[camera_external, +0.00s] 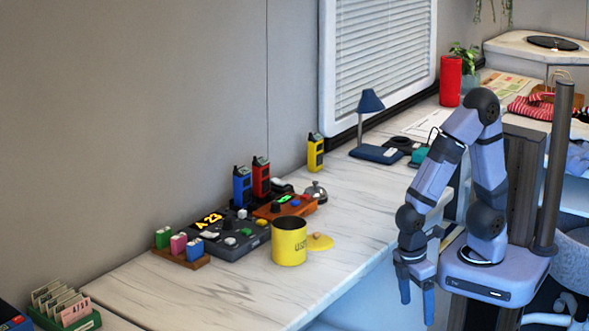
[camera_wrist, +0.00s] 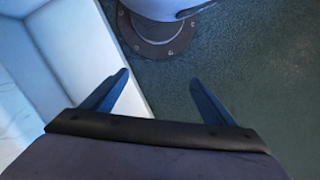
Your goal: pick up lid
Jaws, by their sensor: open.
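A yellow lid (camera_external: 319,242) with a small knob lies on the marble-look counter. It is just right of a yellow canister (camera_external: 289,244) with dark lettering, which stands upright and looks open at the top. My gripper (camera_external: 417,290) hangs low beyond the counter's front edge, well to the right of the lid, pointing down. Its two fingers are apart and hold nothing. In the wrist view, the gripper (camera_wrist: 165,88) is over dark flooring beside a white panel. The lid is not in the wrist view.
Behind the canister are a dark console (camera_external: 230,235), an orange control box (camera_external: 285,206), a bell (camera_external: 316,192) and blue, red and yellow radios. A blue desk lamp (camera_external: 371,104) stands farther back. The counter (camera_external: 360,215) right of the lid is clear.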

